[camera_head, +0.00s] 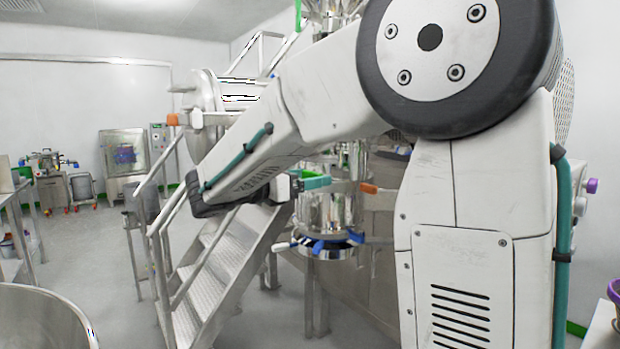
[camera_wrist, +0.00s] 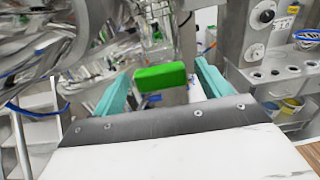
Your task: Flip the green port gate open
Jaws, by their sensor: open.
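The green port gate (camera_wrist: 160,77) shows in the wrist view as a bright green block. My gripper (camera_wrist: 161,70) is open, with one teal finger on each side of the block. I see a gap on both sides, and no clear contact. In the head view a small green piece (camera_head: 307,173) shows just above a teal finger of my gripper (camera_head: 317,183), in front of a steel vessel. My arm hides much of the gripper there, and the gate's hinge is not clear in either view.
A steel staircase with railings (camera_head: 215,262) stands left of the vessel. An orange handle (camera_head: 368,188) and a blue-knobbed outlet (camera_head: 325,246) are close to the gripper. In the wrist view a control panel (camera_wrist: 262,22) stands at the right. Open floor lies further left.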

